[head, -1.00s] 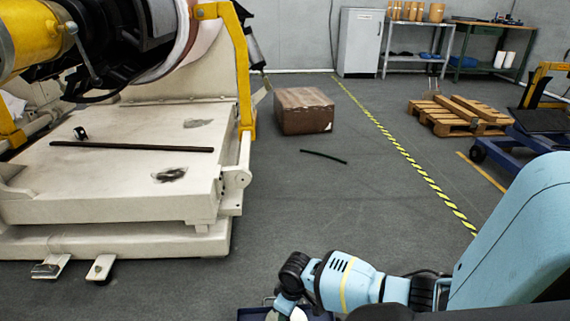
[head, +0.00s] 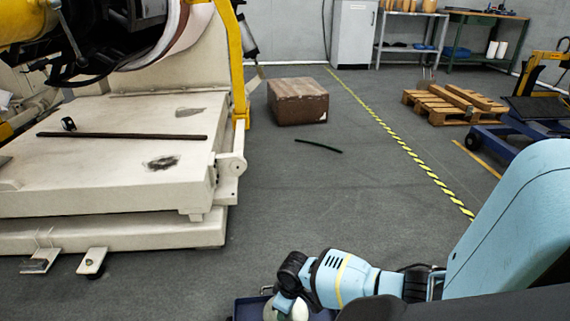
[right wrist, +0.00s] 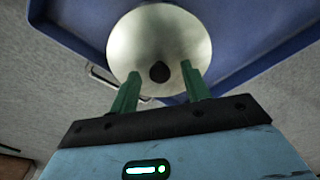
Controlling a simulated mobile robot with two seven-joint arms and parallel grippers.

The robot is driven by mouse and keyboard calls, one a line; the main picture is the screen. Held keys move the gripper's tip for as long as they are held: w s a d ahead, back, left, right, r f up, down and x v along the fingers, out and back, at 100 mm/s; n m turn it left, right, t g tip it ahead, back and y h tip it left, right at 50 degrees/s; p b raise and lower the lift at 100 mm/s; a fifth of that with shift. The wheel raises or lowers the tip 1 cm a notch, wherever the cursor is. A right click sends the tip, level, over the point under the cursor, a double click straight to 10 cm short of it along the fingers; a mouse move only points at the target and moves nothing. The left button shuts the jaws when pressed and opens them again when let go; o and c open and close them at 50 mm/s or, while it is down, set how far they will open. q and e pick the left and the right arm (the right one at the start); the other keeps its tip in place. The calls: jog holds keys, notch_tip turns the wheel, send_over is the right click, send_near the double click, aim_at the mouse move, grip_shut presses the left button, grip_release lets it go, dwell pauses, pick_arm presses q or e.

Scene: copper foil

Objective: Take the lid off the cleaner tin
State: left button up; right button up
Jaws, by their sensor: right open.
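A round, pale metallic lid (right wrist: 140,40) with a small dark knob (right wrist: 160,72) shows in the right wrist view, above a blue tray (right wrist: 265,30). The lid hides any tin body under it. My right gripper (right wrist: 161,72) is open, its two green fingers reaching over the lid with the knob between their tips in the picture. I cannot tell whether they touch it. In the head view the pale round top (head: 300,312) and the tray (head: 246,309) are cut off by the bottom edge, beneath my right wrist. My left gripper is not in view.
A large off-white machine base (head: 110,180) with a dark rod (head: 120,136) on it fills the left. A brown box (head: 298,101) and a dark strip (head: 318,146) lie on open grey floor. Wooden pallets (head: 455,102) stand at the right.

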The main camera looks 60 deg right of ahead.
jog(key=c, duration=0.6)
grip_shut()
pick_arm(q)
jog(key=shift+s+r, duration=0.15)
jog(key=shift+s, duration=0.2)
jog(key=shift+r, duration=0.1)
pick_arm(e)
jog(key=shift+r, duration=0.15)
